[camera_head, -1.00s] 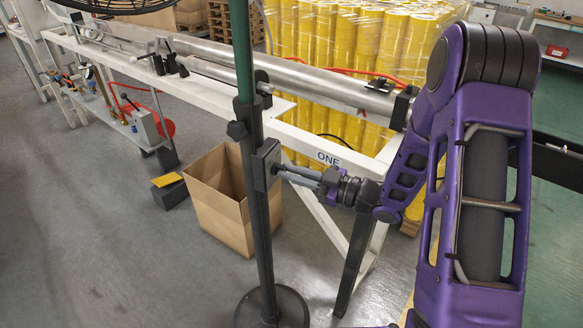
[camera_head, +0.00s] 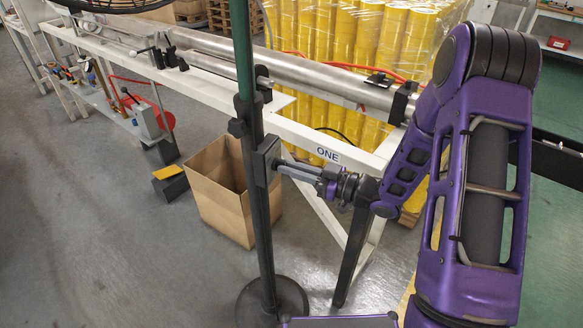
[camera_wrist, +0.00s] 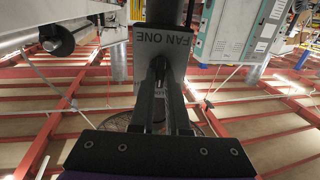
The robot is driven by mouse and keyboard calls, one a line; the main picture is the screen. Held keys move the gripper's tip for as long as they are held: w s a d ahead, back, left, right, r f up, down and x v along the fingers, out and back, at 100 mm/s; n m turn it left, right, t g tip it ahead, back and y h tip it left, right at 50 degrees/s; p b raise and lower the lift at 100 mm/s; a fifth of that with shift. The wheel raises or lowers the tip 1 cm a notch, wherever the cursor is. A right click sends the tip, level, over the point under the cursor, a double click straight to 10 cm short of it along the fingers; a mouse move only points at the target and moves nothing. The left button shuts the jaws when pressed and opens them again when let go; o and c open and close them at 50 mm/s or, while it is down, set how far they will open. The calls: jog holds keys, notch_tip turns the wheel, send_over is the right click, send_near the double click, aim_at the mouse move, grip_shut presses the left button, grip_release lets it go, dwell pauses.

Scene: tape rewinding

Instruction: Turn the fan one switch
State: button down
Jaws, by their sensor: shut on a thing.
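The fan one switch is a dark box (camera_head: 264,161) on the stand's pole (camera_head: 262,210) in the head view. In the wrist view its grey plate (camera_wrist: 174,52), lettered "FAN ONE", fills the top middle, with a dark knob (camera_wrist: 158,66) on it. My gripper (camera_head: 279,168) reaches in from the right, its tips at the box's face. In the wrist view my gripper (camera_wrist: 160,85) has a finger on each side of the knob and is shut on it. The fingers partly hide the knob, so its turn angle is unclear.
The fan's black cage (camera_head: 110,4) shows at the top left. A white bench (camera_head: 225,97) with a metal tube (camera_head: 300,78) runs behind the pole. An open cardboard box (camera_head: 222,195) stands left of the pole, and yellow rolls (camera_head: 345,50) stand behind.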

jog(key=c, duration=0.9)
grip_release()
jog(key=shift+d, duration=0.1)
jog(key=v, duration=1.7)
jog(key=shift+s, duration=0.15)
jog(key=shift+d, duration=0.1)
